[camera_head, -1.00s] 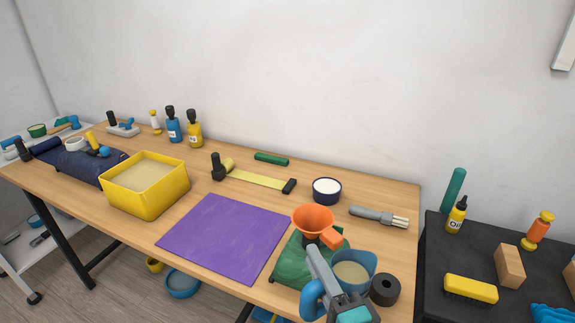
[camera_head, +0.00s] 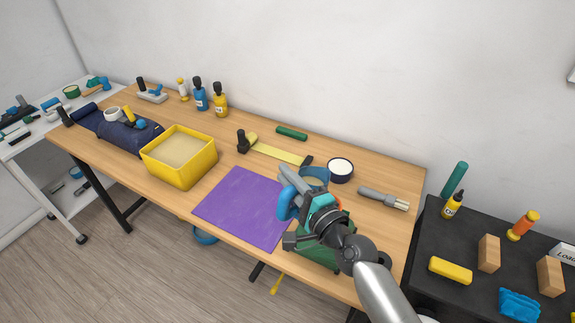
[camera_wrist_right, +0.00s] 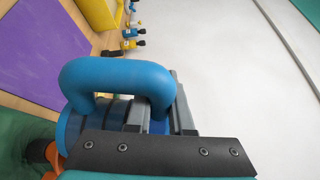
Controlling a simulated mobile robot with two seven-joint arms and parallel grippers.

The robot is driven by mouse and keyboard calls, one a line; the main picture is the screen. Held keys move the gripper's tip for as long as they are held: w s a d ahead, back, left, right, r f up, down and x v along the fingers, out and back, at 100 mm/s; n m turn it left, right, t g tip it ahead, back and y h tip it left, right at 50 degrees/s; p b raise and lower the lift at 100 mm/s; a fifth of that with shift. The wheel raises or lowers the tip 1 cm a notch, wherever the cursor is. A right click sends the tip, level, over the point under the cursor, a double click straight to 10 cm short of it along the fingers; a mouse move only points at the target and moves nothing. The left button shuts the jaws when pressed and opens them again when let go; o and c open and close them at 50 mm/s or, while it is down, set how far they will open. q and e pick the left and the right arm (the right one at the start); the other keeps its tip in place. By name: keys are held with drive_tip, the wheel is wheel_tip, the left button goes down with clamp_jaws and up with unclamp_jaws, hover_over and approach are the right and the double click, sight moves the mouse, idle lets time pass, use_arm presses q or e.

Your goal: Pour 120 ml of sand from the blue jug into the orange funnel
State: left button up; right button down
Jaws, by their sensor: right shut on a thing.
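The blue jug (camera_head: 316,173) is in front of the white bowl in the head view, with pale sand inside. My right gripper (camera_head: 291,183) is shut on its blue handle (camera_head: 284,204). In the right wrist view, the handle (camera_wrist_right: 115,72) arches beside the fingers (camera_wrist_right: 158,112), and part of the jug body (camera_wrist_right: 72,125) shows below it. The orange funnel (camera_wrist_right: 40,153) shows only as a sliver at the lower left of the wrist view. In the head view my right gripper and wrist mostly hide it. My left gripper is not in view.
A purple mat (camera_head: 240,208) lies left of my gripper. A green cloth (camera_head: 318,252) is partly under my wrist. A yellow sand bin (camera_head: 180,170) is farther left.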

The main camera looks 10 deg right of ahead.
drive_tip(key=f+m, duration=0.1)
drive_tip(key=f+m+b, duration=0.1)
drive_tip(key=f+m, duration=0.1)
drive_tip(key=d+f+m+b, duration=0.1)
drive_tip(key=f+m, duration=0.1)
drive_tip(key=shift+w+f+g, duration=0.15)
drive_tip(key=shift+w+g, duration=0.25)
drive_tip(key=shift+f+b, duration=0.35)
drive_tip(key=shift+b, duration=0.2)
drive_tip(key=shift+w+d+r+m+p, duration=0.15)
drive_tip(key=shift+d+r+m+p, duration=0.1)
drive_tip(key=shift+r+m+p, duration=0.45)
drive_tip(key=shift+w+d+r+m+p, duration=0.2)
drive_tip(key=shift+m+p, duration=0.3)
drive_tip(key=shift+p, duration=0.4)
idle(2.2)
drive_tip(key=shift+w+d+r+m+g+p, duration=0.25)
drive_tip(key=shift+d+r+m+g+p, duration=0.2)
drive_tip(key=shift+m+p, duration=0.35)
idle(2.0)
